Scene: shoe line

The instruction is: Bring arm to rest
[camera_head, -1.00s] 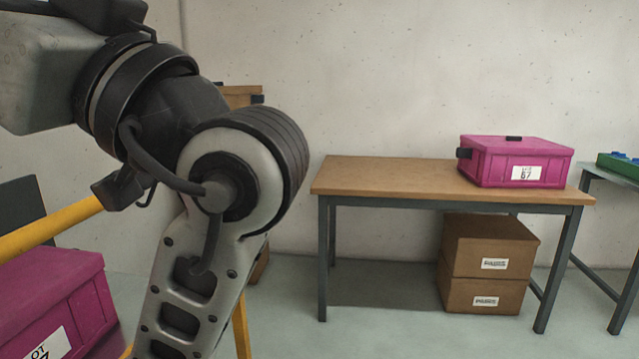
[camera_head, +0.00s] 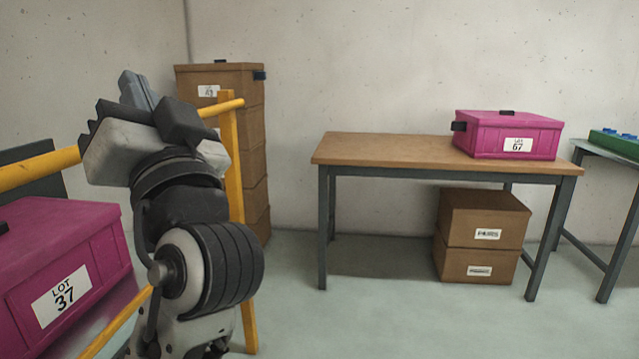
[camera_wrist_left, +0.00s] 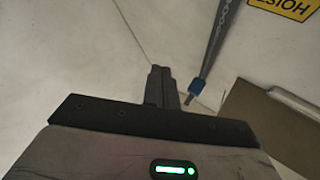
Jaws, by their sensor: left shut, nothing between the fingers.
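My left arm rises from the bottom left of the head view, folded upward. My left gripper (camera_head: 136,90) is at its top, in front of the wall and left of the stacked brown boxes. In the left wrist view the gripper's fingers (camera_wrist_left: 161,85) are together, with nothing between them. The gripper touches nothing that I can see. My right gripper does not show in either view.
A yellow rail (camera_head: 40,168) and a magenta LOT 37 box (camera_head: 95,245) are close by at left. Brown boxes (camera_head: 250,125) stand stacked behind. A wooden table (camera_head: 385,150) holds a magenta LOT 67 box (camera_head: 490,145); cartons (camera_head: 480,235) sit beneath. Floor before the table is clear.

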